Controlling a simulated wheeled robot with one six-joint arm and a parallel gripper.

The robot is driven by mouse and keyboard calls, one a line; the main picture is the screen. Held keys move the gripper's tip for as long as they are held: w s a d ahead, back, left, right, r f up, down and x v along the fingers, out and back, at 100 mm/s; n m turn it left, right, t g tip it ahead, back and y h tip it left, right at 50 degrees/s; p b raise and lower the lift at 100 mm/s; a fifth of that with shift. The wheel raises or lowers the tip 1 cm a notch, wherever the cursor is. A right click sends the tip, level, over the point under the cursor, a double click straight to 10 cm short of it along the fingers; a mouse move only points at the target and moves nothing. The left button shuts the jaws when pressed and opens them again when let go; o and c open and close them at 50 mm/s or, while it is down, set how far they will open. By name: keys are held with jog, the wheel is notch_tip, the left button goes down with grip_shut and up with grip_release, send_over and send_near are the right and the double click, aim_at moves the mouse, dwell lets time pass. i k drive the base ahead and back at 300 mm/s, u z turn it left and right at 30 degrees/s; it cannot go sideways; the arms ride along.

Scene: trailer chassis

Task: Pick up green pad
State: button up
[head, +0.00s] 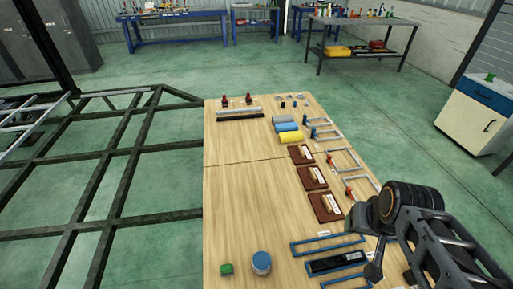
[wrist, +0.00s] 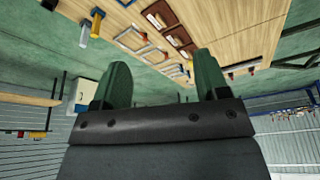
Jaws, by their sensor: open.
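A small green pad (head: 226,268) lies on the near left part of the wooden table (head: 232,215), just left of a blue-lidded round can (head: 261,263). A gap shows between pad and can. My gripper (wrist: 160,80) shows in the wrist view with two green fingers spread apart and nothing between them. The wrist view looks upside down, with the table at its top, and I cannot make out the pad there. In the head view my arm is at the lower right, across the table's right edge, well right of the pad; its fingers are not clear there.
Blue frames (head: 327,245), brown boards (head: 312,178), grey clamp-like frames and yellow and blue rolls (head: 290,137) line the table's right side. The table's left middle is clear. A dark metal chassis (head: 105,170) stands left. A cabinet (head: 475,112) stands right.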

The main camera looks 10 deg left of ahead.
aim_at(227, 269)
jog(key=u, duration=1.8)
jog(key=k, duration=0.25)
jog(key=z, duration=0.1)
